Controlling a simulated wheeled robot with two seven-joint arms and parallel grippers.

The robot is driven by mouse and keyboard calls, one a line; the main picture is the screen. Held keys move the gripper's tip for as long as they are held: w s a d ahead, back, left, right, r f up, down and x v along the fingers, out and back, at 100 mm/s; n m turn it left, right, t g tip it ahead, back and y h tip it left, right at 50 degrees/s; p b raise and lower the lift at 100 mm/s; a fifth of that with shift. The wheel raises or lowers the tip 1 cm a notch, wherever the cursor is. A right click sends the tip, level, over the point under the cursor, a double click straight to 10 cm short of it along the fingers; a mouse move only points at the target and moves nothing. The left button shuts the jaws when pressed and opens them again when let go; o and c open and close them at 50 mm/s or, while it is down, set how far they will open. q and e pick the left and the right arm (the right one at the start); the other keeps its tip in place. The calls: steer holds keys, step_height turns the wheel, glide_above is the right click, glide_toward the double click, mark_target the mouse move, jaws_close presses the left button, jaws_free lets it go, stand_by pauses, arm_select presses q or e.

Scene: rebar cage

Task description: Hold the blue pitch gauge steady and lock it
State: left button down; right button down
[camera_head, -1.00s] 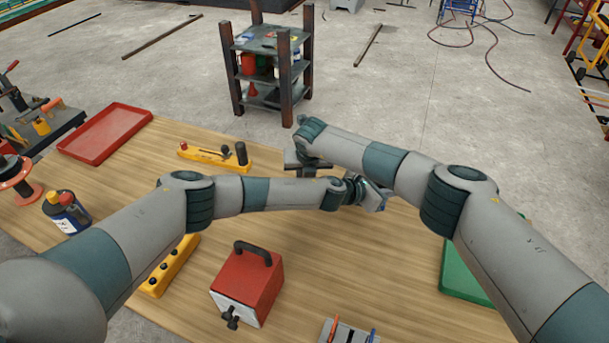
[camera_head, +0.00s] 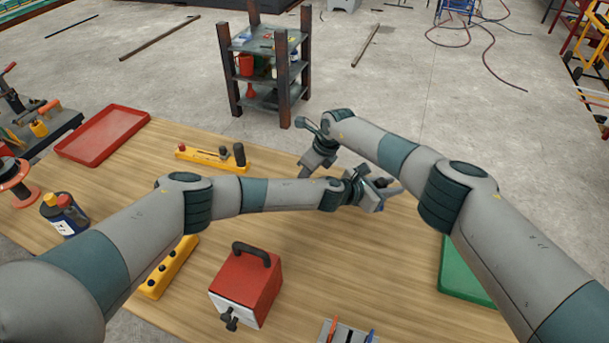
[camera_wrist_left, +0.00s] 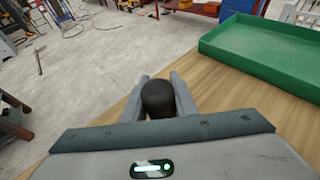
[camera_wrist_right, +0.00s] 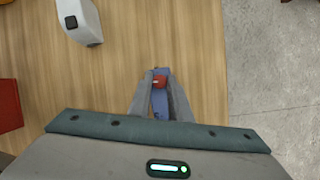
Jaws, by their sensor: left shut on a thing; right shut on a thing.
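In the right wrist view, a slim blue piece with a red part, which looks like the blue pitch gauge (camera_wrist_right: 160,98), sits between the fingers of my right gripper (camera_wrist_right: 159,92). The gripper is shut on it above the wooden table. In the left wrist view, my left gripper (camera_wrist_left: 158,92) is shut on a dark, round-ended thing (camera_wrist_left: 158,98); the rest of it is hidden. In the head view, my left gripper (camera_head: 380,190) is over the right part of the table, with a little blue by it. My right gripper (camera_head: 308,168) is farther back, its fingertips hardly visible.
The wooden table (camera_head: 330,265) holds a red box with a handle (camera_head: 247,283), a yellow block with knobs (camera_head: 210,157), a red tray (camera_head: 102,135) and a green tray (camera_head: 460,270). A shelf rack (camera_head: 268,65) stands behind. Bare table lies before the left gripper.

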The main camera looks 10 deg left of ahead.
arm_select(q)
steer(key=shift+a, duration=0.1)
arm_select(e)
steer(key=shift+d+n, duration=0.1)
steer(key=shift+n, duration=0.7)
steer(key=shift+g, duration=0.3)
steer(key=c, duration=1.6)
jaws_free()
steer(key=shift+c, duration=0.2)
steer(key=v, duration=1.2)
arm_select(q)
steer(key=c, duration=1.4)
jaws_free()
